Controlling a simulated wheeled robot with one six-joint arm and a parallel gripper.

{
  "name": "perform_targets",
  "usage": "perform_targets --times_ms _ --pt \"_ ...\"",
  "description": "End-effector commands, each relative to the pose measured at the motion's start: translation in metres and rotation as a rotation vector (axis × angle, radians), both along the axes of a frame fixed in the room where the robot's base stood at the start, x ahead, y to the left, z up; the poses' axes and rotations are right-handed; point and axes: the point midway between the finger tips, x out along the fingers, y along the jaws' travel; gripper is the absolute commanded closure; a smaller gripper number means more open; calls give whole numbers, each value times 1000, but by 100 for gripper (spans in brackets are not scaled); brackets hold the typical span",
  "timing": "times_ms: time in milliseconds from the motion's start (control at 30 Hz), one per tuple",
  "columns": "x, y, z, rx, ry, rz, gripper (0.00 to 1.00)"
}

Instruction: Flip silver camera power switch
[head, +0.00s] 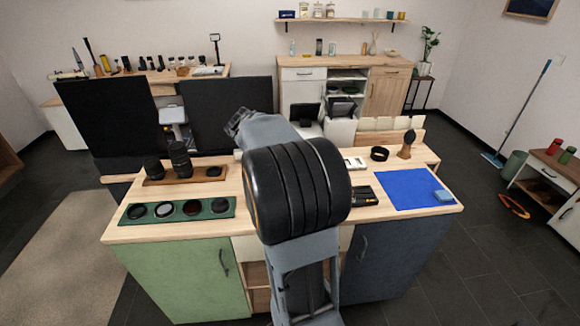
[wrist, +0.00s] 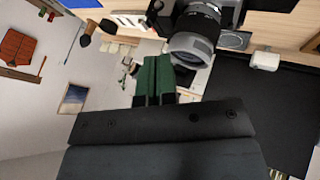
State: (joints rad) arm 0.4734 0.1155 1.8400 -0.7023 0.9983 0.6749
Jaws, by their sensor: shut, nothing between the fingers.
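The camera (wrist: 194,30) shows at the top of the wrist view, with a silver and black lens pointing down in the picture and a dark body cut by the top edge. Its power switch cannot be made out. My gripper (wrist: 155,62) has dark green fingers, shut together with nothing between them. The fingertips appear just left of the lens front in the wrist view; whether they touch it cannot be told. In the head view my arm covers the middle of the table (head: 270,222), and the camera and fingertips are hidden behind it.
A wooden tray with black lenses (head: 185,180) and a green tray with round caps or filters (head: 226,213) lie left of my arm. A black band (head: 379,154) and a brush (head: 408,143) stand behind.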

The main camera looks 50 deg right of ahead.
Motion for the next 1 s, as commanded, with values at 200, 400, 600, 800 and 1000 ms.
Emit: perform_targets --times_ms 200,400,600,800,1000 --pt "-1 -16 -21 2 4 -2 100" --pt "-2 -35 -47 3 6 -2 100" --pt "-2 -50 -67 3 3 -1 100" --pt "-2 -57 -76 1 2 0 100" --pt "-2 -58 -78 1 1 1 100"
